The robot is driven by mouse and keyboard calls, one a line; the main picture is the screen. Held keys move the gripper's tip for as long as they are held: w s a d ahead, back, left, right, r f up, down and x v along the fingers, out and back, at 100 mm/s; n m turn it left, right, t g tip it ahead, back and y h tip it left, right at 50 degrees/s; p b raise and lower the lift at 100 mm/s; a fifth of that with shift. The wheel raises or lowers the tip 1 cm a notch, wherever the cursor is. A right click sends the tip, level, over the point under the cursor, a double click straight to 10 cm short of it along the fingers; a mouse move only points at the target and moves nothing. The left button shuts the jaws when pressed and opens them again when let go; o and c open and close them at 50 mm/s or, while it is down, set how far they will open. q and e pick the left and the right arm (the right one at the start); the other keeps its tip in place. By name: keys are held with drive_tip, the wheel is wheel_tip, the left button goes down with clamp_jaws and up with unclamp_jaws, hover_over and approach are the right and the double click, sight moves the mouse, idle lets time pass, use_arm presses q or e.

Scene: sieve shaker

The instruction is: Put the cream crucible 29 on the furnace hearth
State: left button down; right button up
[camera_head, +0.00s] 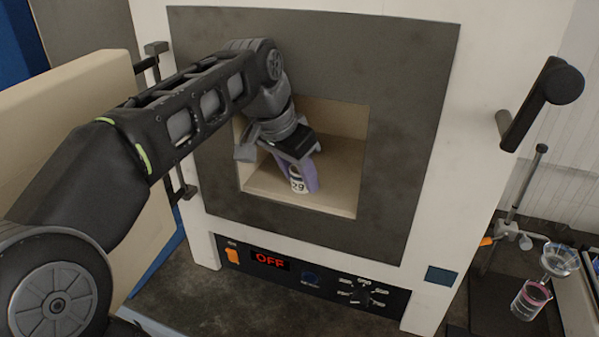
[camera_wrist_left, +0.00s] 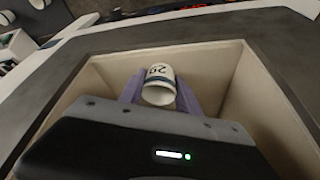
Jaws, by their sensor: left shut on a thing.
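The cream crucible 29 (camera_head: 298,181) is inside the furnace opening, between the purple fingers of my left gripper (camera_head: 304,176). In the left wrist view the crucible (camera_wrist_left: 159,86) shows its number, a dark band and its open mouth. My left gripper (camera_wrist_left: 160,92) is shut on it. The furnace hearth (camera_head: 330,201) is the pale floor of the chamber, below and around the crucible. I cannot tell whether the crucible's base touches it. My right gripper is not in view.
The furnace's dark front (camera_head: 400,130) frames the square opening closely around my arm. The open door (camera_head: 75,130) stands at the left. The control panel (camera_head: 310,277) reads OFF. A beaker (camera_head: 529,300) and a stand (camera_head: 515,200) are at the right.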

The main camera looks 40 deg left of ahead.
use_arm(q)
drive_tip(key=shift+f, duration=0.2)
drive_tip(key=c, duration=0.9)
unclamp_jaws()
drive_tip(key=shift+o, duration=0.2)
drive_tip(key=shift+r, duration=0.1)
